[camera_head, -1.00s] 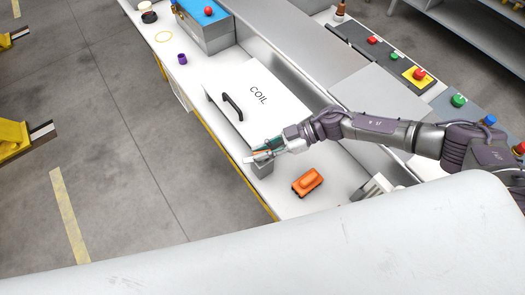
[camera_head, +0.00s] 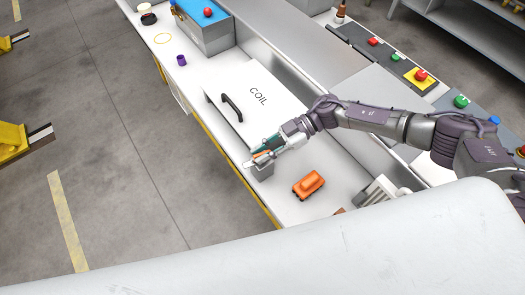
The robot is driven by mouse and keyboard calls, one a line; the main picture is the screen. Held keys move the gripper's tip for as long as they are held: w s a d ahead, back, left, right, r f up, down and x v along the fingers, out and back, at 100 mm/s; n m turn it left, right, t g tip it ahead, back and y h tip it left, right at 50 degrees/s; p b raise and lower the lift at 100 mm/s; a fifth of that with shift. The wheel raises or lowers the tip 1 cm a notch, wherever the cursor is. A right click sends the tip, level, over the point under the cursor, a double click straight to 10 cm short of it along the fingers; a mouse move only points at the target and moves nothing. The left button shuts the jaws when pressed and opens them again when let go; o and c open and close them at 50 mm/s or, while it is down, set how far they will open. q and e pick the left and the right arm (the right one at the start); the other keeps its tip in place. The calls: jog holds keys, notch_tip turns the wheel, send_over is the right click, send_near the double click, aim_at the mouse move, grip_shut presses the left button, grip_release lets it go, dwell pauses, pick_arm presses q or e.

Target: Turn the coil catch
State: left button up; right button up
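A white panel marked COIL (camera_head: 270,123) lies on the bench, with a black handle (camera_head: 232,107) at its left side. My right gripper (camera_head: 253,161) is at the panel's near corner, just over a small grey block (camera_head: 263,172) at the bench's front edge. An orange part shows at its fingers. The catch cannot be made out clearly; the gripper covers that spot. Whether the fingers are closed on anything is too small to tell. My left gripper is not in view.
An orange block-shaped object (camera_head: 308,185) lies on the white bench right of the gripper. A blue-topped grey box (camera_head: 205,30) and a purple cup (camera_head: 182,60) stand farther back. A control panel with a red button (camera_head: 420,76) runs along the right. Open floor lies left.

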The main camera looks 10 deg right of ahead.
jog(key=shift+o, duration=1)
jog(key=v, duration=1.2)
